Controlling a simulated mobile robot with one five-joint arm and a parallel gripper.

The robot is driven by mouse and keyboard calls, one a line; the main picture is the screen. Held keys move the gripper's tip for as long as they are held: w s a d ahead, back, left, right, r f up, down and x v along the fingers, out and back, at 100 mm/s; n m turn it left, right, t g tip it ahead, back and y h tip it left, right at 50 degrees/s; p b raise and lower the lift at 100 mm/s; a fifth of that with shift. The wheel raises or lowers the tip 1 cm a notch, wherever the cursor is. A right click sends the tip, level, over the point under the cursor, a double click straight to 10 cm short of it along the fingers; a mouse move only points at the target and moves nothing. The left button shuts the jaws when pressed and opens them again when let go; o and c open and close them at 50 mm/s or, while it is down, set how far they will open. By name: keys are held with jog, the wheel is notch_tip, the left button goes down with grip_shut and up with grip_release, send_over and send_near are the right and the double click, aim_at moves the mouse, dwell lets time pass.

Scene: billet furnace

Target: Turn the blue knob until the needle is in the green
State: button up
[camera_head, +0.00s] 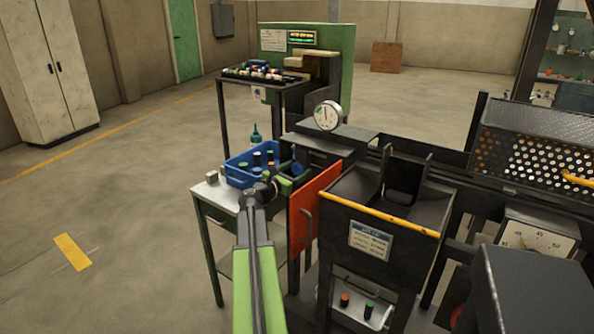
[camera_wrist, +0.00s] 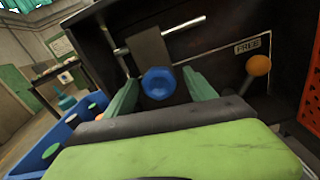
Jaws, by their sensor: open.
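The blue knob (camera_wrist: 158,83) is on the dark metal panel in the wrist view; a blue spot beside my gripper in the head view (camera_head: 296,167) appears to be the same knob. My gripper (camera_wrist: 161,77) is open, with one green finger on each side of the knob as seen from the wrist. Gaps show between the fingers and the knob, and I cannot tell whether the fingertips reach around it. A round white gauge (camera_head: 327,116) stands above the panel in the head view. Its needle looks near upright, but its coloured zones are too small to read.
An orange ball (camera_wrist: 258,65) sits beside a "FREE" label (camera_wrist: 247,45), right of the knob. A blue bin (camera_head: 238,177) of capped parts stands on the side table left of the panel. An orange door (camera_head: 315,212) stands close to the right. Open floor lies left.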

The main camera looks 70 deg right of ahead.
jog(key=shift+d, duration=0.15)
jog(key=c, duration=1.3)
jog(key=shift+s+d, duration=0.1)
jog(key=shift+c, duration=0.3)
jog(key=shift+f+m, duration=0.1)
jog(key=shift+m, duration=0.2)
jog(key=shift+m, duration=0.3)
jog(key=m, duration=0.9)
jog(key=shift+m, duration=0.3)
